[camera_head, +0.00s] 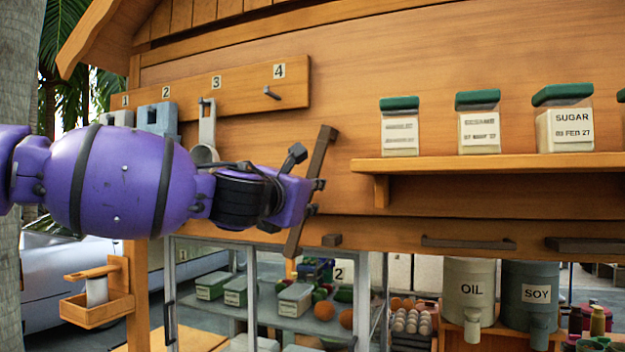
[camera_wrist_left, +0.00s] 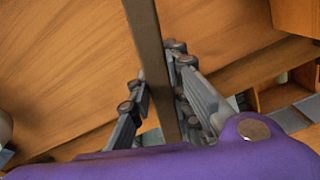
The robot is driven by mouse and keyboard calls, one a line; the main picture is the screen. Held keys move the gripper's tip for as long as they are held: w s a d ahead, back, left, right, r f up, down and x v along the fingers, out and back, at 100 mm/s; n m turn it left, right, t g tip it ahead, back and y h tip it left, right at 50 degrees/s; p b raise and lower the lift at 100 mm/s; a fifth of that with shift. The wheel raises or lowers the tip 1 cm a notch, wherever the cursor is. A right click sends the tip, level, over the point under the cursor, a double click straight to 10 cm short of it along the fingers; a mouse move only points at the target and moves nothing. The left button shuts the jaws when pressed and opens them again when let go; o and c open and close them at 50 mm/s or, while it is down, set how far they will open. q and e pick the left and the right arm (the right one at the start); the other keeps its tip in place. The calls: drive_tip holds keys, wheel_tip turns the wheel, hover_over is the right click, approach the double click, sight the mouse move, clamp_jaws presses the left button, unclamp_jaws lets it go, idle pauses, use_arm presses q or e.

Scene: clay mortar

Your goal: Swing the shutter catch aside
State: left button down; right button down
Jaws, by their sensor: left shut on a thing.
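The shutter catch (camera_head: 321,152) is a dark brown wooden bar on the orange wooden wall. It stands tilted, its top leaning right and its lower end (camera_head: 293,242) near the shutter's bottom edge. My left gripper (camera_head: 314,197) reaches it from the left and is shut on its middle. In the left wrist view the catch (camera_wrist_left: 148,45) runs between the two fingers of my left gripper (camera_wrist_left: 160,102). The gripper hides part of the bar in the head view. My right gripper is not in view.
A numbered peg rail (camera_head: 240,90) with a hanging ladle (camera_head: 206,130) is above my arm. A shelf (camera_head: 480,163) with green-lidded jars is at right. A glass cabinet (camera_head: 270,310) stands below.

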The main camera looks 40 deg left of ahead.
use_arm(q)
drive_tip(key=shift+s+a+r+m, duration=0.25)
drive_tip(key=shift+a+r+m, duration=0.15)
drive_tip(key=shift+a+r, duration=0.1)
drive_tip(key=shift+a+f, duration=0.1)
drive_tip(key=shift+a, duration=0.05)
drive_tip(key=shift+w+f+m, duration=0.1)
drive_tip(key=shift+m, duration=0.2)
drive_tip(key=c, duration=1.6)
unclamp_jaws()
drive_tip(key=shift+v, duration=6)
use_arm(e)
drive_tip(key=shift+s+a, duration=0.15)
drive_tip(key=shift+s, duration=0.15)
